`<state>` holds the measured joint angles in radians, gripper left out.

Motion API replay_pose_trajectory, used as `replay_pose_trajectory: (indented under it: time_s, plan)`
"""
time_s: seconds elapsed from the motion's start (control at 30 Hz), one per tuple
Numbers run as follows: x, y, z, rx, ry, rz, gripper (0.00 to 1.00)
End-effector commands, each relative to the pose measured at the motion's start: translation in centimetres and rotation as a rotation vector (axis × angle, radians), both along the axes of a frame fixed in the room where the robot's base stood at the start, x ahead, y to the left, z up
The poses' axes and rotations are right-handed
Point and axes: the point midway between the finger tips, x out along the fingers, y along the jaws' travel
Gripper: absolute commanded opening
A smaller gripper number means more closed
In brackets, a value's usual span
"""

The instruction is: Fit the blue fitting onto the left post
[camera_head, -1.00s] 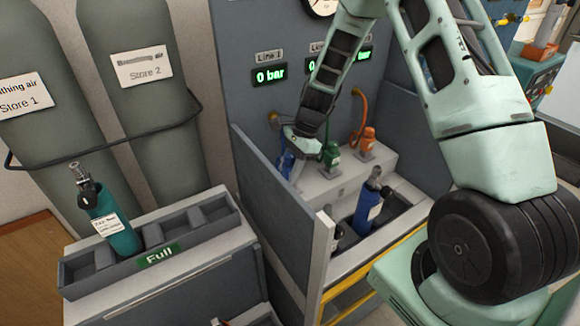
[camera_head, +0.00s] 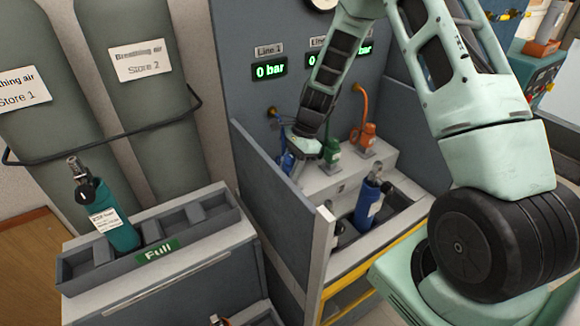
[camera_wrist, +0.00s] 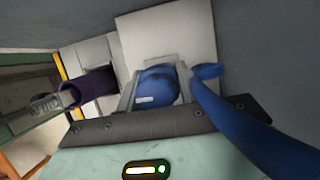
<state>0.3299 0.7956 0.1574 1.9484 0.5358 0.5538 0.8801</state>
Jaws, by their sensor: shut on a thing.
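The blue fitting (camera_wrist: 157,86) is between the two jaws of my gripper (camera_wrist: 156,92) in the wrist view, with its blue hose (camera_wrist: 225,110) beside it on the right. In the head view the blue fitting (camera_head: 287,162) shows at the left end of the pale ledge, partly hidden by my gripper (camera_head: 297,156) and the side panel. My gripper is shut on it. The left post is hidden, so I cannot tell whether the fitting touches it. A green fitting (camera_head: 332,152) and an orange fitting (camera_head: 365,138) stand to the right on the ledge.
A grey side panel (camera_head: 268,175) stands close on the left. A blue bottle (camera_head: 368,201) sits in the tray in front of the ledge. A teal bottle (camera_head: 115,225) stands in the "Full" rack at left. Line displays read 0 bar.

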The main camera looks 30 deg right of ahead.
Motion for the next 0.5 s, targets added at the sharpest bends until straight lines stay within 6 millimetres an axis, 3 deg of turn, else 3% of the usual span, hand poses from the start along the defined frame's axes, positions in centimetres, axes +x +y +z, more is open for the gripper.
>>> replay_pose_trajectory:
  time_s: [0.4, 0.43, 0.5]
  plan:
    - [0.02, 0.01, -0.66, 0.0, 0.0, 0.0, 0.05]
    - [0.03, 0.01, -0.59, 0.0, -0.001, 0.0, 0.45]
    - [0.02, 0.0, -0.58, 0.0, 0.0, 0.0, 0.62]
